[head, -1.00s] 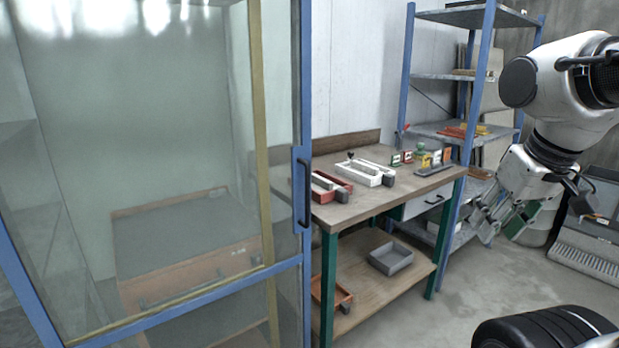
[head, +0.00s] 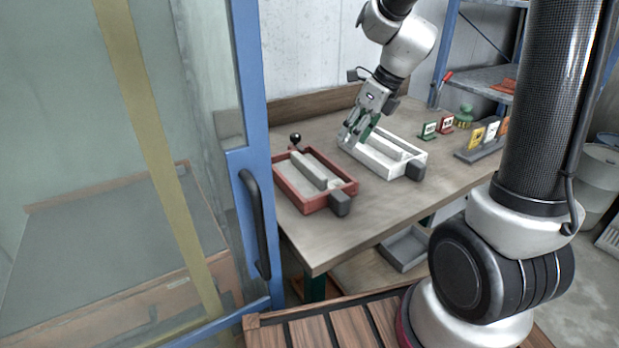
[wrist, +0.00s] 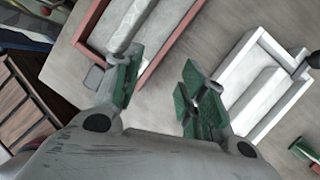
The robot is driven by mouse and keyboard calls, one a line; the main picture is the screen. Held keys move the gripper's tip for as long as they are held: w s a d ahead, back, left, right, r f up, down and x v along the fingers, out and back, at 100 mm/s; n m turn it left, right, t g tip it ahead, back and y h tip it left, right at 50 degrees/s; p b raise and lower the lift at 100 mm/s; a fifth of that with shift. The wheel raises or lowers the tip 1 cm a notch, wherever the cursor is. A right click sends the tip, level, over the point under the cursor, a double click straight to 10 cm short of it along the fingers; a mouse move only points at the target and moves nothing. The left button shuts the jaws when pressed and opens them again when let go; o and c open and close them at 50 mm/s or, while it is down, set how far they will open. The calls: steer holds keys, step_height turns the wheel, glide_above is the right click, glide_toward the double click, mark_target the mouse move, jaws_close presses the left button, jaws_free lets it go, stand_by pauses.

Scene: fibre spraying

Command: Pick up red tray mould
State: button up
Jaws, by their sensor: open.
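The red tray mould (head: 343,189) lies on the wooden table, left of a white tray mould (head: 409,167) in the head view. It has a grey bar down its middle, a black knob at its far end and a grey block at its near end. My gripper (head: 357,134) is above the far end of the white mould, to the right of the red one. In the wrist view my gripper (wrist: 160,92) is open and empty, its green-padded fingers apart. There the red mould (wrist: 172,44) shows behind the left finger and the white mould (wrist: 275,112) beside the right finger.
A blue-framed glass door with a black handle (head: 256,222) stands left of the table (head: 330,236). Number cards (head: 430,130) and a grey holder (head: 480,152) stand to the right. A grey bin (head: 404,249) sits on the lower shelf. The table front is clear.

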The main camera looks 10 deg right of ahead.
steer(key=w+a+f+m, duration=0.1)
steer(key=f, duration=0.2)
steer(key=w+a+f+m, duration=0.1)
steer(key=w+f, duration=0.1)
steer(key=f, duration=0.1)
steer(key=w+a+f+m, duration=0.1)
steer(key=f+m, duration=0.1)
steer(key=f, duration=0.2)
steer(key=shift+w+a, duration=0.1)
steer(key=shift+w, duration=0.05)
jaws_close()
